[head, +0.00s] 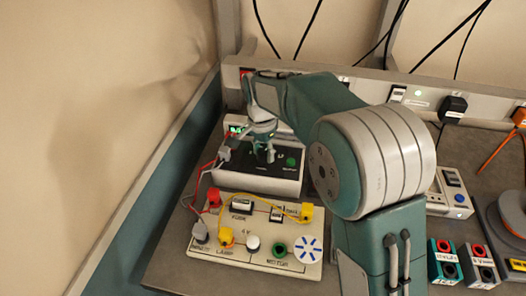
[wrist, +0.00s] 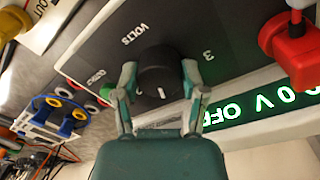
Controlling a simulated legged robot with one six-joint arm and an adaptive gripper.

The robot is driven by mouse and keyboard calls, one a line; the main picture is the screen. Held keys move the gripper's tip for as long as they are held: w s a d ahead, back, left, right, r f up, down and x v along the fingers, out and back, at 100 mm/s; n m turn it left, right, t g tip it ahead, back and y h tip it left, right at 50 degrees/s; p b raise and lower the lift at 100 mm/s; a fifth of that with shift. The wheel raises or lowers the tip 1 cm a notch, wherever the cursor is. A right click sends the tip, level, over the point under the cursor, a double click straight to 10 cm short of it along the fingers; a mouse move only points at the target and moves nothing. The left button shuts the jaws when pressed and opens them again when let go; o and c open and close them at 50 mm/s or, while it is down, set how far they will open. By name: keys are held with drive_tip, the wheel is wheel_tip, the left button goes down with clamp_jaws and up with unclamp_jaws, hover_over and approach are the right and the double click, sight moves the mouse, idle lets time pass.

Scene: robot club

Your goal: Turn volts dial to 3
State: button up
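The volts dial (wrist: 160,72) is a black round knob on the dark face of the power supply (head: 262,181). Its white mark points toward the bottom of the wrist view. The word VOLTS and a printed 3 (wrist: 208,55) show beside it, the 3 to its right. A green display (wrist: 262,108) reads 0 V OFF. My gripper (wrist: 159,70) has one fingertip on each side of the dial, seemingly touching it. In the head view my gripper (head: 264,154) is over the supply's top and hides the dial.
A cream circuit board (head: 260,246) with lamp and motor parts stands in front of the supply. A red plug (wrist: 297,50) sits close to the right of my gripper. Small boxes (head: 443,262) stand at the right.

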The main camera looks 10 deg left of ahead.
idle(0.4)
drive_tip(key=n, duration=0.4)
drive_tip(key=shift+a+n, duration=0.1)
drive_tip(key=shift+n, duration=0.3)
drive_tip(key=n, duration=0.4)
drive_tip(key=shift+n+t, duration=0.3)
drive_tip(key=n, duration=0.4)
drive_tip(key=shift+f+n, duration=0.1)
drive_tip(key=shift+n, duration=2.2)
drive_tip(key=o, duration=1.2)
drive_tip(key=shift+c, duration=0.2)
